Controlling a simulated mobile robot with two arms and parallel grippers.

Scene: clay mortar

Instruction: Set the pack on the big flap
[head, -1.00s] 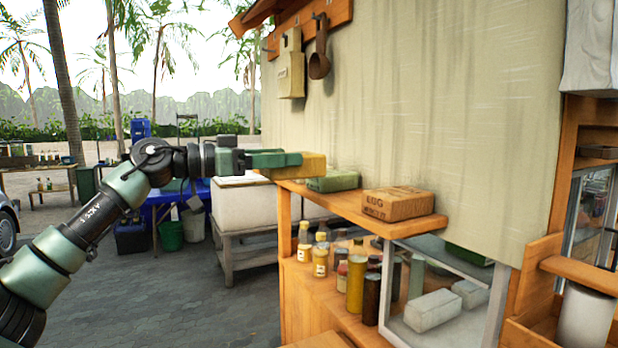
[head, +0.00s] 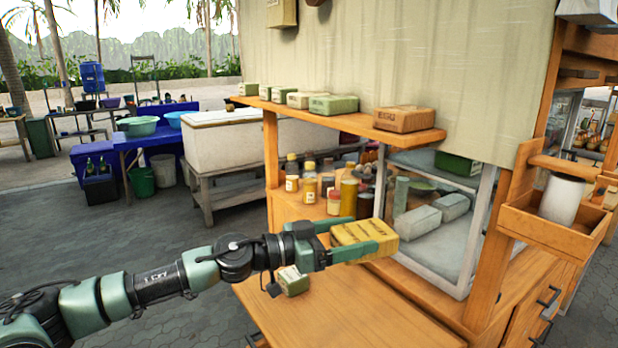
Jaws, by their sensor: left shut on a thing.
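My left gripper (head: 352,242) is shut on a yellow pack (head: 364,232) with dark print. It holds the pack in the air above a wide wooden flap (head: 320,318) that juts from the front of the stall. A small pale green and white pack (head: 291,281) lies on the flap's left part, partly behind my arm. A gap seems to remain between the yellow pack and the flap, but its height is hard to tell. My right gripper is not in view.
An upper shelf (head: 345,122) holds several green packs (head: 333,104) and a brown box (head: 403,119). Bottles and jars (head: 327,183) stand behind the flap, beside a glass case (head: 478,230). A wooden box with a white canister (head: 562,198) sits at right. The flap's front is clear.

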